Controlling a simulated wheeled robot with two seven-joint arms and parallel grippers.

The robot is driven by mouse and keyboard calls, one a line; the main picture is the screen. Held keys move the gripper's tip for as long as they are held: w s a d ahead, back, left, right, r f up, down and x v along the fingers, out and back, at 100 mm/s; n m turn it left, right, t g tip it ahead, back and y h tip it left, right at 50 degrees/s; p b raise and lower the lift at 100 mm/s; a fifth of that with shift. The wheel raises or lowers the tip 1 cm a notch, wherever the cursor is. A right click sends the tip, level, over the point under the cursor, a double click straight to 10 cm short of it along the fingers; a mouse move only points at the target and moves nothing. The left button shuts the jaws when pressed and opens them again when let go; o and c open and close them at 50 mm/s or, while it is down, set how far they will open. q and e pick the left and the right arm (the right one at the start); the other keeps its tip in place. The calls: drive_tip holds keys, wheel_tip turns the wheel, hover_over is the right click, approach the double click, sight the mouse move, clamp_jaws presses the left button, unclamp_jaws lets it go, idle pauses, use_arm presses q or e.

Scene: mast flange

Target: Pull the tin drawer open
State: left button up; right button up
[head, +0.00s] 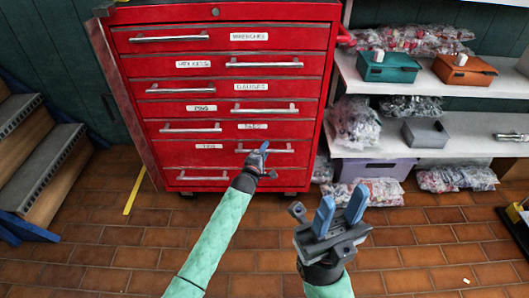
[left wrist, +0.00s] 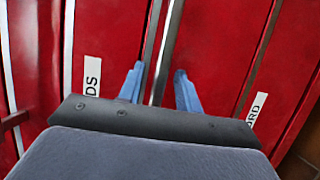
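The red cabinet has a low drawer (head: 170,156) with a small white label (head: 122,147) at its left that seems to read TIN. Its silver bar handle (head: 283,150) is on the right side, and the drawer looks shut. My left gripper (head: 262,150) is at the left part of this handle. In the left wrist view the handle bar (left wrist: 170,45) runs between the two blue fingers of my left gripper (left wrist: 160,88), which stand apart with gaps beside the bar. My right gripper (head: 342,212) is open and empty, low and right of the cabinet.
Other shut drawers with bar handles lie above and below, such as the bottom one (head: 203,178). White shelves (head: 460,143) with bags and boxes stand at right. Wooden steps (head: 50,160) stand at left. The brick floor (head: 120,250) in front is mostly clear.

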use_arm(q)
clamp_jaws()
drive_tip(key=shift+s, duration=0.2)
